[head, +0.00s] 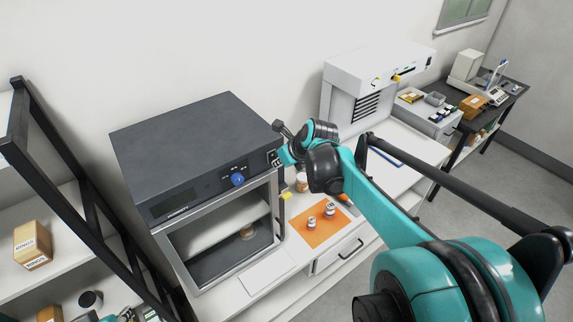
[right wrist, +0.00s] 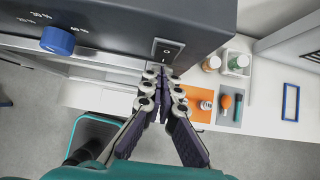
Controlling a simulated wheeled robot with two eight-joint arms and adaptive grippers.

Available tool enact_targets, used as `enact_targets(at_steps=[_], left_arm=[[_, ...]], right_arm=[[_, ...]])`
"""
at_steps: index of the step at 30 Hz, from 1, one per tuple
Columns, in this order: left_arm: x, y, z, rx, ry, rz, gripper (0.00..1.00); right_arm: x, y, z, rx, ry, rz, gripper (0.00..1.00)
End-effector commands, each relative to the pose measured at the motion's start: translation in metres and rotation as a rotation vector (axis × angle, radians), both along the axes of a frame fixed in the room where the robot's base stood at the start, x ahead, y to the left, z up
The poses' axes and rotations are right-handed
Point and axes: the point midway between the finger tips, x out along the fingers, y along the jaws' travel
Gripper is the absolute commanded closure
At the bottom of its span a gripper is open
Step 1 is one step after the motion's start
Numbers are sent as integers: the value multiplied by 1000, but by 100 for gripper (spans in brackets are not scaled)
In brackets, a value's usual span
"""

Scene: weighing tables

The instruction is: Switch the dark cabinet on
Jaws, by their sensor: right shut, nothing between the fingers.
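The dark cabinet (head: 185,140) stands on the white table, with a blue knob (head: 237,180) on its front panel. The knob also shows in the right wrist view (right wrist: 57,41). A black rocker switch (right wrist: 167,51) in a pale frame sits at the right end of that panel. My right gripper (right wrist: 158,72) is shut and empty, its fingertips close below the switch; I cannot tell whether they touch it. In the head view the right gripper (head: 280,157) is at the cabinet's front right corner and partly hides the switch.
An orange mat (head: 318,236) with small jars lies right of the cabinet. A white apparatus (head: 375,75) stands farther back. A black-framed shelf (head: 45,170) with boxes is close on the left. A dark table (head: 505,95) holds instruments at the far right.

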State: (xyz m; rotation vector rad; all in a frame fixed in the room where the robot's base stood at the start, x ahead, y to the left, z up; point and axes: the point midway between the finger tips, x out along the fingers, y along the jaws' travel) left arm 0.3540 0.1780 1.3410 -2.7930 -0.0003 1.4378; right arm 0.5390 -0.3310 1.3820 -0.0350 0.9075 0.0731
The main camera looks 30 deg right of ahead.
Motion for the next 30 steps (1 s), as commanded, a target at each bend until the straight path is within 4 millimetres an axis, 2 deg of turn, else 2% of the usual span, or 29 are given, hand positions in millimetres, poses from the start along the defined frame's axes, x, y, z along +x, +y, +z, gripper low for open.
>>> enact_targets(at_steps=[12, 16, 30], left_arm=[[0, 0, 0, 0, 0, 0, 67], [0, 0, -10, 0, 0, 0, 67], [0, 0, 0, 0, 0, 0, 67]], right_arm=[[5, 0, -1, 0, 0, 0, 100], [8, 1, -7, 5, -47, 0, 100], [9, 1, 6, 4, -48, 1, 100]])
